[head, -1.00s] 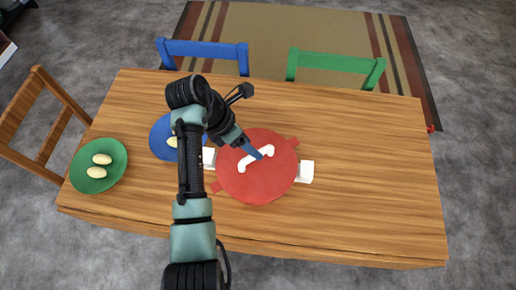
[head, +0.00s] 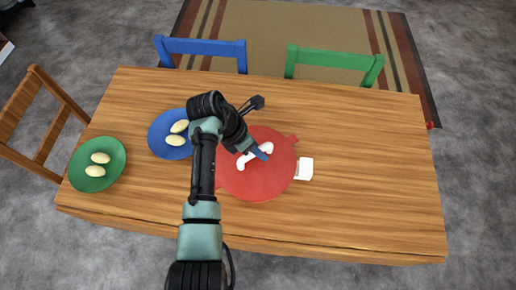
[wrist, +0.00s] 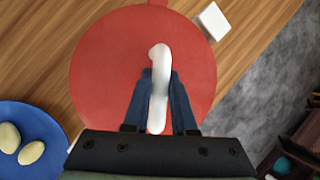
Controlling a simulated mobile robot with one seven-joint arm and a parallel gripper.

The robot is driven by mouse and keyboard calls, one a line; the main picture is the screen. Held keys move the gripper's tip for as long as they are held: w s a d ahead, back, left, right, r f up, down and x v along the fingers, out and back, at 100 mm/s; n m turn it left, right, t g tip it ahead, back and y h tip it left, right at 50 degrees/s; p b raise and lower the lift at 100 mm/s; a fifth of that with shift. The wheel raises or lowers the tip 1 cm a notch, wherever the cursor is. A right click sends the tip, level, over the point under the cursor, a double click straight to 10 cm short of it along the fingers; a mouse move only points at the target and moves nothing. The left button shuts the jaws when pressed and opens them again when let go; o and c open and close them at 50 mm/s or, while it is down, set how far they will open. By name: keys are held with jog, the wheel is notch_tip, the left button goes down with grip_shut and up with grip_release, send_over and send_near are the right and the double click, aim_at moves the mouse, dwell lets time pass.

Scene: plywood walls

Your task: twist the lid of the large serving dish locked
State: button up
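The large serving dish has a round red lid (head: 255,183) with a white bar handle (head: 242,162) bent at its ends. A red tab (head: 291,139) sticks out at the lid's upper right, apart from the dish's white side handle (head: 304,169). The far-left side of the dish is hidden by my arm. My gripper (head: 262,152) is over the lid at the handle. In the wrist view, the blue fingers of my gripper (wrist: 160,80) lie one on each side of the white handle (wrist: 159,62), close against it with no clear gap, over the red lid (wrist: 100,65).
A blue plate (head: 158,143) with two pale oval items is left of the dish, beside my arm. A green plate (head: 97,179) with two more is at the table's left. The wooden table (head: 370,190) is clear on the right. Chairs stand at the back and left.

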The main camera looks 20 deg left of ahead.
grip_shut()
jog(key=shift+m+g+h, duration=0.3)
jog(key=shift+m+g, duration=0.3)
jog(key=shift+m, duration=0.8)
jog(key=shift+m, duration=0.5)
jog(key=shift+s+d+m+g, duration=0.15)
jog(key=shift+m+g, duration=0.45)
jog(key=shift+m, duration=0.3)
jog(key=shift+s+m+g+b, duration=0.1)
jog(key=shift+m+g+b, duration=0.4)
jog(key=shift+m, duration=0.8)
